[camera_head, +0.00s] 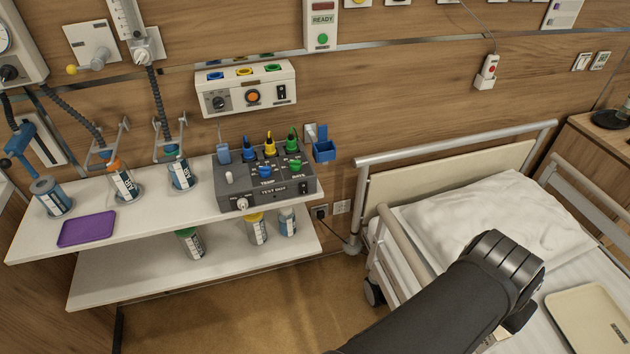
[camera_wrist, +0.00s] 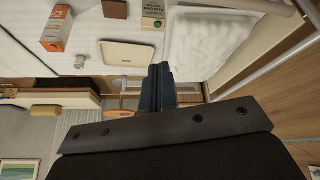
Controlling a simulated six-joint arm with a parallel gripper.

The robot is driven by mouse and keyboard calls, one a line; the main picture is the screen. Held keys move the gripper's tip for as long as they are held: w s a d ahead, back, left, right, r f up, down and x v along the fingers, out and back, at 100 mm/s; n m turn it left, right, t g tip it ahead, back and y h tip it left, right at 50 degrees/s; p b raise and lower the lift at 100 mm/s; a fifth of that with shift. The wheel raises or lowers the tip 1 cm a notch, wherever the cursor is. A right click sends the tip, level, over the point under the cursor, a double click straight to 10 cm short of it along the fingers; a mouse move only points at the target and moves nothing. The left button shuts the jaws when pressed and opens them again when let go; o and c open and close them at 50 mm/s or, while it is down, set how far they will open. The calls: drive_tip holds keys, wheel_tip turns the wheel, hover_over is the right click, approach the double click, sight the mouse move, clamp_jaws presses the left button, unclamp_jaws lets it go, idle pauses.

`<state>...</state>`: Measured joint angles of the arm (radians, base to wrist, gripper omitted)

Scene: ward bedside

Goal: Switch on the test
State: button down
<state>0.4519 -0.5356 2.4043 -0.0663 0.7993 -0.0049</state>
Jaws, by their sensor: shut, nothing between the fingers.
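The grey test box (camera_head: 283,203) stands on the right part of the upper white shelf, its front label partly readable. A small rocker switch (camera_head: 305,188) sits at the right of its front; its position is too small to tell. A pale knob (camera_head: 242,203) is at the left of the front and a white lever (camera_head: 228,178) on the sloped top. Blue, yellow and green plugs stand upright at its back. My gripper (camera_wrist: 162,75) is shut and empty in the wrist view, over the bed side. It is well right of the box; its fingertips are not clear in the head view.
A cream tray (camera_head: 590,322) is on the bed. A purple tray (camera_head: 87,229) and labelled canisters stand on the shelf (camera_head: 150,240). A READY panel (camera_head: 322,20) is on the wall above.

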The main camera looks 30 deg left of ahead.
drive_tip(key=w+d+r+n+g, duration=0.2)
drive_tip(key=w+d, duration=0.3)
drive_tip(key=w, duration=0.3)
drive_tip(key=w+a+f+n+t+y, duration=0.1)
drive_tip(key=w+a+f+n+y, duration=0.1)
drive_tip(key=w+a+n, duration=0.85)
drive_tip(key=s+a+f+n+y, duration=0.1)
drive_tip(key=s+a+f+n, duration=0.1)
drive_tip(key=a+n, duration=0.7)
drive_tip(key=s+a+f+n+g+y, duration=0.1)
drive_tip(key=a+n, duration=0.9)
drive_tip(key=a, duration=1.5)
drive_tip(key=shift+s+f+y, duration=0.45)
drive_tip(key=shift+f+y, duration=0.25)
drive_tip(key=shift+f, duration=0.25)
drive_tip(key=shift+f, duration=0.1)
